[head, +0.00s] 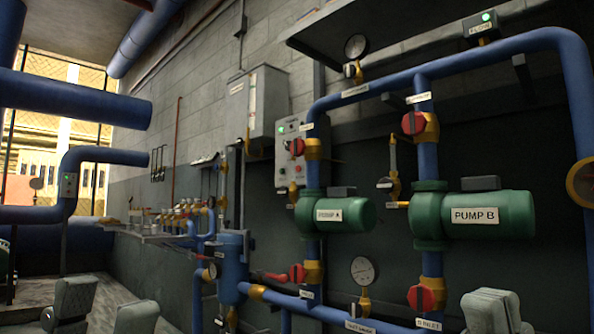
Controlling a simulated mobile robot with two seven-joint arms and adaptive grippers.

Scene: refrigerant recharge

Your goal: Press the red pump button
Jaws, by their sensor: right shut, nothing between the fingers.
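A grey control panel (284,178) hangs on the wall left of Pump A, with a lit green lamp and small dots too small to tell apart as buttons. A red valve handle partly covers its right side. Pump A (345,214) and Pump B (488,214) are green and sit on blue vertical pipes. My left gripper (105,309) shows at the bottom left, its two grey fingers apart, empty and far from the panel. My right gripper (490,309) is at the bottom right, fingers together, below Pump B and apart from the panel.
Red valve handles (414,123) and gauges (363,270) stick out from the blue pipes. A blue vessel (233,268) stands below the panel. A thick pipe (75,98) crosses at upper left. Floor (105,292) shows at lower left.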

